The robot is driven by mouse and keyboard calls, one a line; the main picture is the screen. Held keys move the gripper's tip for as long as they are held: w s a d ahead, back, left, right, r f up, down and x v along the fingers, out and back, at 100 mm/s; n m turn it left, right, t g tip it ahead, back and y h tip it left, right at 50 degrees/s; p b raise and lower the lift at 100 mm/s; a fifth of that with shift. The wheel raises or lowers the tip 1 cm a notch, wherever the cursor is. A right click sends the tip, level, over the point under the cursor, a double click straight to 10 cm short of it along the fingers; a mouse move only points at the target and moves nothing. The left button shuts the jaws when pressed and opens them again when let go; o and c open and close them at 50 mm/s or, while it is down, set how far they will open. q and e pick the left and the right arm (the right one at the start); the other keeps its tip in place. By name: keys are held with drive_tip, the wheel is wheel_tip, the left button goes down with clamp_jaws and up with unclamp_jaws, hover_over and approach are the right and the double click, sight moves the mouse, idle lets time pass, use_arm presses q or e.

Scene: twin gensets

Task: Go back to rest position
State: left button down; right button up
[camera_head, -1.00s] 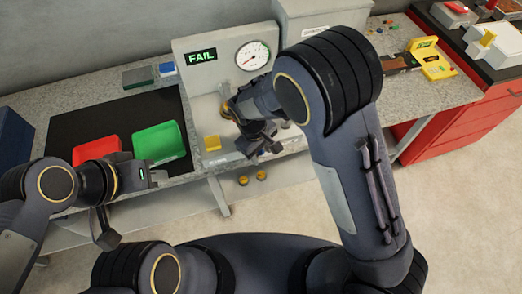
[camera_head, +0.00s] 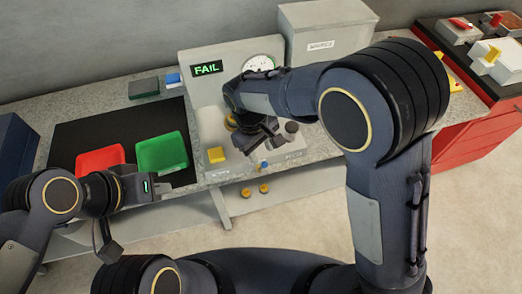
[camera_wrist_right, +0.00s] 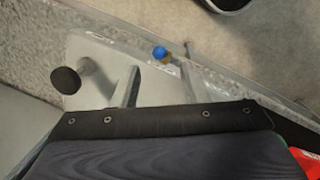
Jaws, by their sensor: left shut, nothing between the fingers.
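My left gripper (camera_head: 168,186) is at the lower left in the head view, shut and empty, just in front of the bench edge near the green tray. My right gripper (camera_head: 262,143) hangs over the grey test stand in the head view, below the gauge. In the right wrist view its two fingers (camera_wrist_right: 158,84) stand apart with nothing held between them. A small blue-topped piece (camera_wrist_right: 160,52) shows beyond the fingertips; it is at the stand's front edge in the head view (camera_head: 264,165).
The grey test stand (camera_head: 207,105) shows a FAIL display (camera_head: 207,68) and a gauge (camera_head: 259,62), partly hidden by my right arm. A red tray (camera_head: 98,158) and green tray (camera_head: 163,152) lie on a black mat. A dark round knob (camera_wrist_right: 65,80) stands beside my right gripper.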

idle(0.3)
drive_tip(key=s+d+r+m+y, duration=0.25)
drive_tip(key=d+r, duration=0.35)
drive_tip(key=d, duration=0.3)
drive_tip(key=s+d+r+m+t+y, duration=0.1)
drive_tip(key=s+d+r+m+t, duration=0.1)
drive_tip(key=s+d+m, duration=0.2)
drive_tip(key=s+d+r+m+t+y, duration=0.2)
drive_tip(key=s+d+r+m+t, duration=0.1)
drive_tip(key=s+d, duration=0.6)
drive_tip(key=shift+s+d+r+m+t, duration=0.15)
drive_tip(key=shift+s+r+m+t, duration=0.15)
drive_tip(key=shift+s+m, duration=0.55)
